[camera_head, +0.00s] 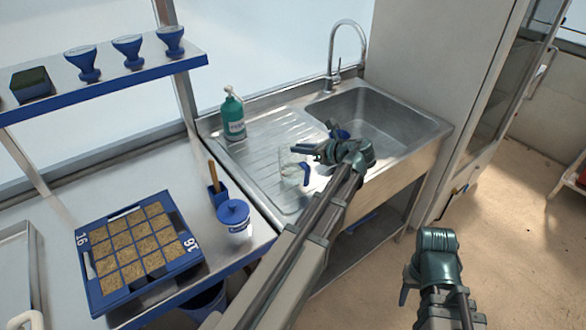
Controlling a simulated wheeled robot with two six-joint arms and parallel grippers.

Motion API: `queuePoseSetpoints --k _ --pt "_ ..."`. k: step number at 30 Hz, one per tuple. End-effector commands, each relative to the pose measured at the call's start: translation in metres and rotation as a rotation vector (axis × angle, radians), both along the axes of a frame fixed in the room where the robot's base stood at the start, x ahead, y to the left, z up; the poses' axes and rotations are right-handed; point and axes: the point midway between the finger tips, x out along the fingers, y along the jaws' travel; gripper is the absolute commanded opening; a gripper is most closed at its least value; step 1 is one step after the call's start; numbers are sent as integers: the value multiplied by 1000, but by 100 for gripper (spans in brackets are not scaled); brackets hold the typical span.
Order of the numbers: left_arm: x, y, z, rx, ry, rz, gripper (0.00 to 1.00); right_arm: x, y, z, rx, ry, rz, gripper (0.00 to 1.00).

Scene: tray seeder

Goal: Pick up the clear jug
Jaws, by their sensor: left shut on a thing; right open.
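The clear jug (289,172) stands on the ridged drainboard left of the sink basin. The exact contact is small and partly hidden by the gripper. I cannot tell whether the jug is clear of the drainboard. My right gripper (404,291) is open and empty, low at the right above the floor.
A green soap bottle (233,115) stands at the back of the drainboard. The sink basin (375,115) with its tap (333,60) lies behind my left gripper. A blue seed tray (98,290) and a blue-lidded tub (235,222) stand on the left bench. A shelf (110,82) holds blue funnels.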

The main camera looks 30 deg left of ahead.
Motion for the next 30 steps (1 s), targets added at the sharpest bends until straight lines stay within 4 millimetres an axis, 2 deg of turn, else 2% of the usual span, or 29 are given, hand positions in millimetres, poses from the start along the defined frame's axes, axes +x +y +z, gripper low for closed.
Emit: queuePoseSetpoints --k 19,30 --pt "0 0 0 -3 0 1 0 0 0 1 0 0 0 50" --pt "0 0 10 -1 0 0 0 0 0 11 0 0 0 50"
